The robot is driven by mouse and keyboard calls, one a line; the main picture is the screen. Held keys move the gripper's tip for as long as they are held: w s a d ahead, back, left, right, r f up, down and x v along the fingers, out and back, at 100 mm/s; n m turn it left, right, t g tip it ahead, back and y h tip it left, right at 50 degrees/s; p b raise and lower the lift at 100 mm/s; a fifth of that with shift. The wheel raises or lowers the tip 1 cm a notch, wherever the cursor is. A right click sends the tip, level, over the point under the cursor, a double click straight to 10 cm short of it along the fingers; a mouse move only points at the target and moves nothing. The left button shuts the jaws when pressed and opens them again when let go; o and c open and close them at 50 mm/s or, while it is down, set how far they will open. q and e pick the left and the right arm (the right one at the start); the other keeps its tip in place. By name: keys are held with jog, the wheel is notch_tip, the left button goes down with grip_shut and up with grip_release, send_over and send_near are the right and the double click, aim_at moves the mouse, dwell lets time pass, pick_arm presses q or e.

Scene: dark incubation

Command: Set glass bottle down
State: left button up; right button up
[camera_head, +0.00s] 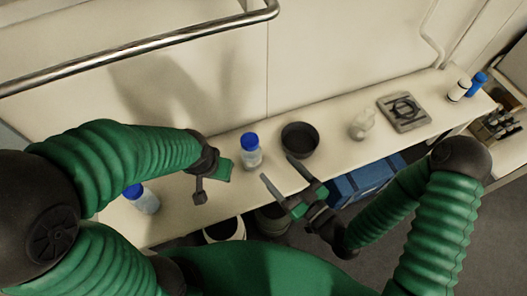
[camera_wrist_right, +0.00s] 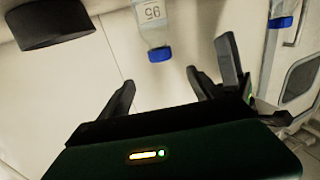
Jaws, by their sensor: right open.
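A clear bottle with a blue cap (camera_head: 251,155) stands upright on the pale bench between my two grippers. It also shows upside down in the right wrist view, with a label reading 95 (camera_wrist_right: 151,14). My right gripper (camera_head: 279,170) is open and empty, just in front and to the right of this bottle, apart from it. Its fingers (camera_wrist_right: 160,78) show in the wrist view with nothing between them. My left gripper (camera_head: 211,182) is left of the bottle, over the bench; its jaw opening is unclear. A second blue-capped bottle (camera_head: 146,202) is at far left, partly hidden by my left arm.
A dark bowl (camera_head: 300,140) sits right of the bottle. Farther right are a whitish flask (camera_head: 362,125), a grey device (camera_head: 404,112), a white bottle (camera_head: 458,91) and a blue bottle (camera_head: 477,85). A metal rail (camera_head: 140,47) crosses above. A blue box (camera_head: 365,179) is below the bench.

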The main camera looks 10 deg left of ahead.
pick_arm(q)
jog(key=b+x, duration=0.2)
jog(key=s+b+x, duration=0.1)
jog(key=b+x, duration=0.4)
jog(key=shift+s+a+f, duration=0.25)
jog(key=shift+s+f, duration=0.1)
jog(key=shift+f, duration=0.2)
pick_arm(e)
send_near(246, 136)
jog(key=shift+w+f, duration=0.15)
jog(key=shift+f, duration=0.35)
pick_arm(q)
jog(key=shift+r+p, duration=0.35)
jog(key=shift+r, duration=0.15)
jog(key=p+v, duration=0.2)
jog(key=shift+w+d+r+p, duration=0.1)
jog(key=shift+w+r+p, duration=0.2)
jog(key=shift+r, duration=0.1)
pick_arm(e)
jog(key=x, duration=1.1)
jog(key=shift+r, duration=0.35)
jog(key=shift+w+a+f, duration=0.1)
jog(key=shift+a+f, duration=0.05)
jog(key=shift+a, duration=0.05)
jog(key=shift+d, duration=0.1)
jog(key=c, duration=0.5)
grip_shut()
